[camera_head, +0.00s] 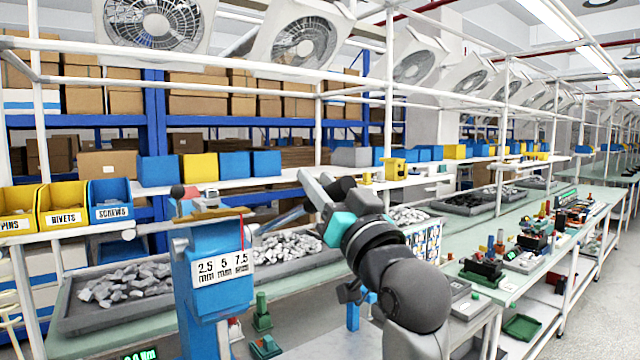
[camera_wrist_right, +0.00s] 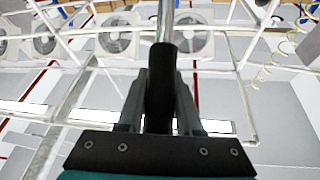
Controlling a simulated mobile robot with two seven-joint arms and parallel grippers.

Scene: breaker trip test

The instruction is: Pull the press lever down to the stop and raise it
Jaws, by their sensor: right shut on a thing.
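The blue press (camera_head: 208,285) stands upright at the left of centre in the head view, with a white label reading 2.5, 5 and 7.5 mm. Its lever (camera_head: 268,224) sticks out to the right, sloping slightly upward to a dark grip. My right gripper (camera_head: 318,193) is shut around that grip, at about the height of the press head. In the right wrist view the black lever grip (camera_wrist_right: 160,88) sits between the two fingers of my right gripper (camera_wrist_right: 161,95), with the metal rod running on beyond it. My left gripper is not in view.
Grey trays of metal pieces (camera_head: 125,283) lie on the green bench beside and behind the press. Yellow and blue bins (camera_head: 62,206) stand at the left. Small green fixtures (camera_head: 262,312) stand just right of the press. A second bench (camera_head: 530,270) runs along the right.

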